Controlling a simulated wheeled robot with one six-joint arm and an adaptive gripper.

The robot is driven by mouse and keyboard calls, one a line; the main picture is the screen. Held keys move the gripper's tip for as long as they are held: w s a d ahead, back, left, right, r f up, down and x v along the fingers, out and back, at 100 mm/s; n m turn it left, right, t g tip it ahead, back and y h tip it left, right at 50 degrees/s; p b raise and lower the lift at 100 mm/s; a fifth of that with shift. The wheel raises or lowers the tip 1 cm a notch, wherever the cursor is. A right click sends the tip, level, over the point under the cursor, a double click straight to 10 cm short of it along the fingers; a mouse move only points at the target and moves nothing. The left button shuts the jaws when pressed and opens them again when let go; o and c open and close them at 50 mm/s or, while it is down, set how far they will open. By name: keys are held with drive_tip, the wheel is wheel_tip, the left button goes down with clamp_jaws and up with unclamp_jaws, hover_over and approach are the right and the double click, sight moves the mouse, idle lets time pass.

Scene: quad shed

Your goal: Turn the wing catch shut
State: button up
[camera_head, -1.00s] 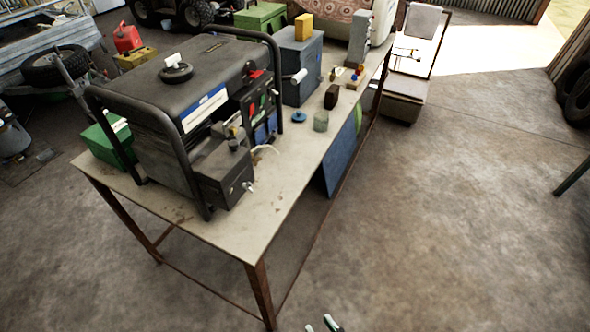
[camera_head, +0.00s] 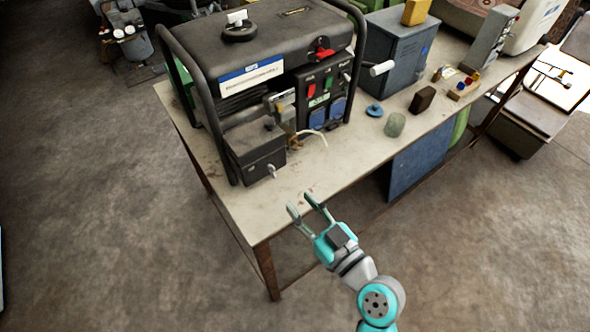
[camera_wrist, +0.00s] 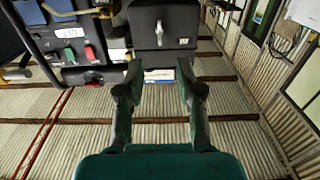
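The wing catch (camera_head: 272,171) is a small silver piece on the front face of the dark box (camera_head: 252,150) at the generator's near end. In the wrist view the wing catch (camera_wrist: 160,33) stands out from the box's face (camera_wrist: 178,18), its wing looking upright in that picture. My gripper (camera_head: 302,203) is open and empty, over the table's near edge, to the right of the catch and apart from it. In the wrist view the two fingers (camera_wrist: 158,78) are spread, with the catch beyond the gap between their tips.
The generator (camera_head: 270,40) with its tubular frame stands behind the box. A pale cable or hose (camera_head: 313,133) lies beside the box. A blue disc (camera_head: 374,110), a glass jar (camera_head: 395,125) and a grey-blue box (camera_head: 395,55) stand further right. The table's near corner (camera_head: 262,225) is bare.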

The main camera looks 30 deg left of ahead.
sight(275, 173)
drive_tip(key=x, duration=1)
drive_tip(key=shift+w+a, duration=0.1)
drive_tip(key=shift+a, duration=0.1)
clamp_jaws()
